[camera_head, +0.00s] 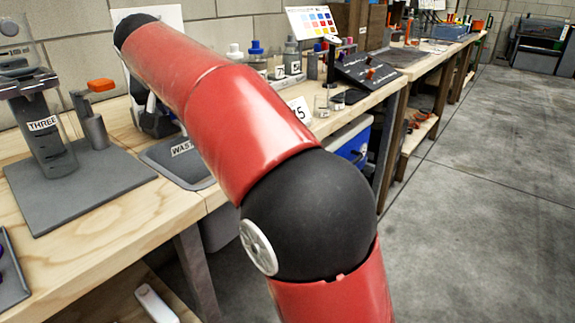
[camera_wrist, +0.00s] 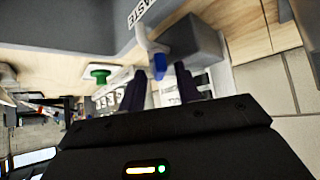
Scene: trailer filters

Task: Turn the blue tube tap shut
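In the wrist view, a small blue piece (camera_wrist: 158,67), which looks like the blue tap, shows at the end of a pale tube (camera_wrist: 148,40) beside a grey block (camera_wrist: 192,42). My gripper (camera_wrist: 160,74) has its two dark fingers apart, one on each side of the blue piece in the picture. I cannot tell whether the piece lies between the fingers or beyond them, and no contact is clear. In the head view, my red arm covers the middle, and the blue tap and my fingertips cannot be made out.
A dark waste basin (camera_head: 178,160) is set at the wooden bench's front edge. A grey stand labelled THREE (camera_head: 45,135) and an orange-topped grey post (camera_head: 95,128) stand left. Bottles (camera_head: 291,55) stand behind my arm. A green knob (camera_wrist: 98,75) shows left of my fingers.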

